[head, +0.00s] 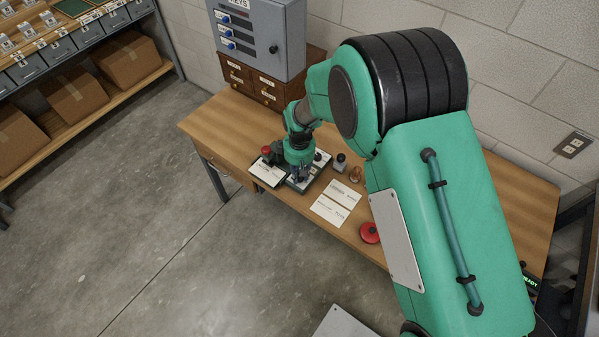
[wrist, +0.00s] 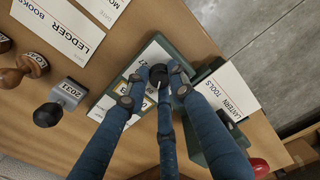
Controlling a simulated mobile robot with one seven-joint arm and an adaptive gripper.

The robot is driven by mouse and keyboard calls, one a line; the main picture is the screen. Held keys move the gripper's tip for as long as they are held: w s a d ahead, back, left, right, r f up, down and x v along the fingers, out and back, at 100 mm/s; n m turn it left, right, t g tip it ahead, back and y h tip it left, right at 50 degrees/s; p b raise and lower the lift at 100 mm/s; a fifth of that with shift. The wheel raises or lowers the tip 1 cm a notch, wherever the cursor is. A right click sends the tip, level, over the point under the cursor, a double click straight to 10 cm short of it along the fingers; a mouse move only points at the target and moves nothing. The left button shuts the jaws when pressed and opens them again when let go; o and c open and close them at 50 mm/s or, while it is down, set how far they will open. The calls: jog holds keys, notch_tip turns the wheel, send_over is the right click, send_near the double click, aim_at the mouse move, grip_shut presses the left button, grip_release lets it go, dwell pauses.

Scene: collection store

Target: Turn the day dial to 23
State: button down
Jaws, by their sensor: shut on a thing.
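The day dial is a small black knob (wrist: 159,76) with a pale pointer line, on a white-faced plate with a dark green edge (wrist: 150,50). Printed numbers show beside it, one reading 27; most of the scale is hidden by my fingers. In the wrist view my gripper (wrist: 158,84) is shut on the knob, with a finger on either side. I cannot read which number the pointer meets. In the head view my gripper (head: 299,176) reaches down onto the device on the table (head: 226,135), and the knob is hidden.
A LANTERN TOOLS card (wrist: 230,92) lies on the other. A grey key cabinet (head: 262,35) stands behind. A red round object (head: 369,232) sits near the front edge.

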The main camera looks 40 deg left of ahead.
jog(key=m+p, duration=0.1)
jog(key=m, duration=0.3)
jog(key=shift+r+m, duration=0.1)
jog(key=shift+m, duration=0.2)
jog(key=m+p, duration=0.1)
jog(key=m, duration=0.2)
jog(key=shift+m, duration=0.3)
jog(key=m, duration=0.3)
jog(key=shift+m, duration=0.3)
jog(key=shift+m+p, duration=0.5)
jog(key=shift+m, duration=1.5)
jog(key=c, duration=1.8)
grip_release()
jog(key=shift+o, duration=0.2)
notch_tip(320, 180, up, 12)
